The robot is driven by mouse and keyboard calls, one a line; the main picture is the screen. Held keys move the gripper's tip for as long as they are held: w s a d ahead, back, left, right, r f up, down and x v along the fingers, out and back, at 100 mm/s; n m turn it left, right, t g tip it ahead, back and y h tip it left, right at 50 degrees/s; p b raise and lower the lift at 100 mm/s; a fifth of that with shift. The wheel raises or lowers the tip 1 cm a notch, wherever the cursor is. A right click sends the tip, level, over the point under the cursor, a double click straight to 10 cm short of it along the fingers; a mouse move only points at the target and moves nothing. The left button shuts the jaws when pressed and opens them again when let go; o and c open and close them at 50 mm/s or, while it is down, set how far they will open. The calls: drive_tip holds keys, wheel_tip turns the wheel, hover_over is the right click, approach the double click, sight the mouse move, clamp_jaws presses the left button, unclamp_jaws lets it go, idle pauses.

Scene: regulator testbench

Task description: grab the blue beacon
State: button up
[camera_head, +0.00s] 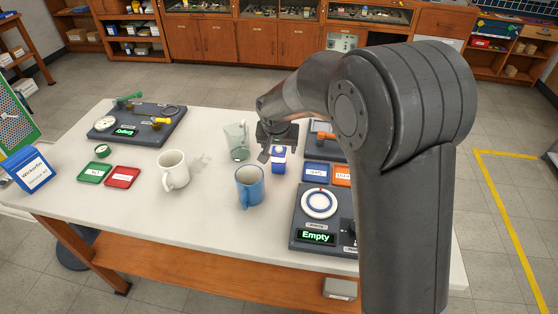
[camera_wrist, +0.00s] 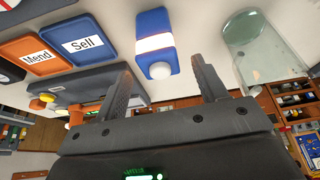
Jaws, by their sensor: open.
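The blue beacon (camera_head: 279,162) is a small blue block with a white band and a pale dome, on the white table beneath my gripper. In the wrist view the beacon (camera_wrist: 154,25) is upper centre, with its dome toward me. My gripper (camera_head: 273,150) is just above and beside it in the head view. In the wrist view my gripper (camera_wrist: 161,72) is open, with one finger on each side of the dome in the picture. The jaws hold nothing. I cannot tell whether either finger touches the beacon.
A clear glass (camera_head: 237,140) stands left of the beacon and a blue mug (camera_head: 250,188) in front-left. Blue (camera_head: 316,172) and orange (camera_head: 341,175) trays are close right. The "Empty" device (camera_head: 316,237) is front-right. A white mug (camera_head: 174,170) stands further left.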

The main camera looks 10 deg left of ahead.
drive_tip(key=x, duration=0.4)
drive_tip(key=shift+s+f, duration=0.15)
drive_tip(key=shift+f, duration=0.1)
drive_tip(key=shift+c, duration=0.5)
drive_tip(key=c, duration=1)
drive_tip(key=shift+r, duration=0.1)
drive_tip(key=shift+c, duration=0.2)
